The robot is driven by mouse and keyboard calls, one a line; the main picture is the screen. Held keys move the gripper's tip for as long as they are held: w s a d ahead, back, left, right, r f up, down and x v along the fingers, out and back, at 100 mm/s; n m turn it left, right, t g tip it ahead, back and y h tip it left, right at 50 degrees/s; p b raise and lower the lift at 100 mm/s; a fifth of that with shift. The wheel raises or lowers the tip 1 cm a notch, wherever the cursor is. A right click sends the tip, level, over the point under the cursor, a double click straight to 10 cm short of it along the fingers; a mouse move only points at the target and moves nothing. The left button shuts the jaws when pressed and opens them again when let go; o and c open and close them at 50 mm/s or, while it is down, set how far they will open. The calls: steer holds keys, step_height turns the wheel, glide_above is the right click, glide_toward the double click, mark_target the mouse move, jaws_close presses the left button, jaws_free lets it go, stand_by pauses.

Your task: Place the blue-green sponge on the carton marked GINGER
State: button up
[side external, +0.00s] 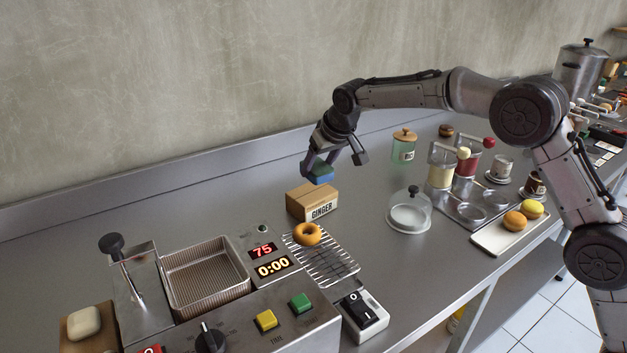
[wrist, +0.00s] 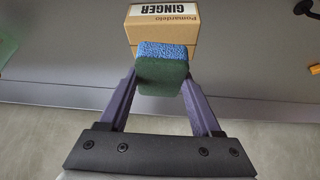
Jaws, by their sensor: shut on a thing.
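The blue-green sponge (side external: 320,174) is held between the fingers of my gripper (side external: 319,170), which is shut on it. In the side view it is just above the carton marked GINGER (side external: 313,206), a brown box standing on the steel counter. In the wrist view the sponge (wrist: 163,72) shows a blue top and a dark green face between the two purple fingers of my gripper (wrist: 162,82). The carton (wrist: 163,30) lies behind it, its label partly readable, its lower middle hidden by the sponge. I cannot tell whether the sponge touches the carton.
A fryer-like machine (side external: 230,318) with a wire rack (side external: 335,268) and a doughnut (side external: 307,234) stands in front of the carton. A glass dome (side external: 409,214) and a green jar (side external: 404,147) stand to the right. The counter left of the carton is clear.

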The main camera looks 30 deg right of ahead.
mark_target(315, 165)
steer(key=shift+w+x, duration=0.25)
steer(key=shift+x, duration=1.25)
steer(key=shift+s+a+f, duration=0.1)
steer(key=shift+f, duration=1.15)
steer(key=shift+f, duration=0.15)
steer(key=o, duration=1.4)
steer(key=shift+r, duration=0.3)
steer(key=v, duration=1.1)
steer(key=shift+s+r, duration=0.25)
steer(key=shift+r, duration=0.05)
